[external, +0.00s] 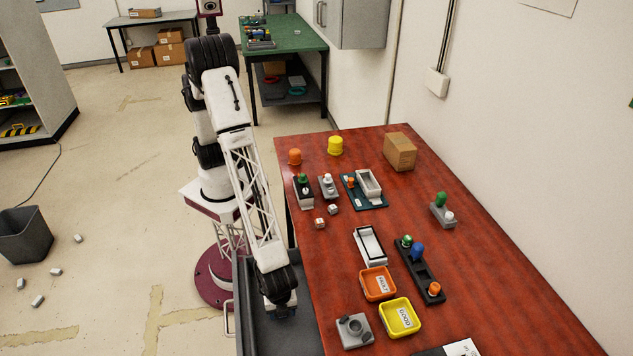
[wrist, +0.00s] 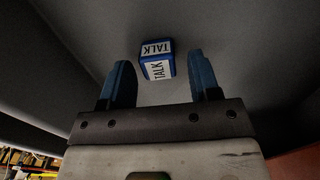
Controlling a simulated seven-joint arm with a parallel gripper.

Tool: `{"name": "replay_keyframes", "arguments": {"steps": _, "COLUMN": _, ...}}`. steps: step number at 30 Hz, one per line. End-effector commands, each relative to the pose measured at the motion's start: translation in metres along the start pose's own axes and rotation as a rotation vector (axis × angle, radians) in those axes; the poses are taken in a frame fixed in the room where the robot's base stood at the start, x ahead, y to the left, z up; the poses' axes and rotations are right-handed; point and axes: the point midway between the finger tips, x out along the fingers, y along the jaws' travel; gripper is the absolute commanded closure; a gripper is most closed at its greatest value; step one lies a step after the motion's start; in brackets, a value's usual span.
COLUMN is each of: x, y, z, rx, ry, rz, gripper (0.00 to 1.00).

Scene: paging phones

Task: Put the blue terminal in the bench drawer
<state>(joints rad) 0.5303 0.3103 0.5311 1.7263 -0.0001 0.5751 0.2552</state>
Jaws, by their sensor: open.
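The blue terminal (wrist: 157,67) is a small blue block with white TALK labels. In the wrist view it lies on the grey floor of the bench drawer, just beyond and between my fingertips. My gripper (wrist: 156,75) is open, its two blue fingers apart with a gap around the terminal. In the external view my gripper (external: 281,305) reaches down into the open grey bench drawer (external: 262,341) at the left side of the red bench. The terminal is hidden there behind my gripper and arm.
The red bench top (external: 480,290) stands right of the drawer. Near its edge are a grey fixture (external: 353,331), an orange tray (external: 378,283) and a yellow GOOD tray (external: 400,318). A black rack with coloured pieces (external: 421,273) stands behind them. A grey bin (external: 25,235) is on the floor.

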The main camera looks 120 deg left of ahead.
Motion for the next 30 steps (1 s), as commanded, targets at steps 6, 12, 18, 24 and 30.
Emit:
{"name": "replay_keyframes", "arguments": {"steps": 6, "x": -0.028, "y": 0.000, "z": -0.001, "rx": 0.000, "ry": 0.003, "rz": -0.001, "gripper": 0.44}}
{"name": "replay_keyframes", "arguments": {"steps": 12, "x": -0.060, "y": 0.000, "z": -0.001, "rx": 0.000, "ry": 0.004, "rz": -0.001, "gripper": 0.44}}
{"name": "replay_keyframes", "arguments": {"steps": 18, "x": -0.089, "y": 0.000, "z": 0.000, "rx": 0.000, "ry": 0.003, "rz": -0.001, "gripper": 0.44}}
{"name": "replay_keyframes", "arguments": {"steps": 24, "x": -0.108, "y": 0.000, "z": 0.000, "rx": 0.000, "ry": 0.003, "rz": -0.001, "gripper": 0.44}}
{"name": "replay_keyframes", "arguments": {"steps": 30, "x": -0.113, "y": 0.000, "z": 0.000, "rx": 0.000, "ry": 0.002, "rz": 0.000, "gripper": 0.44}}
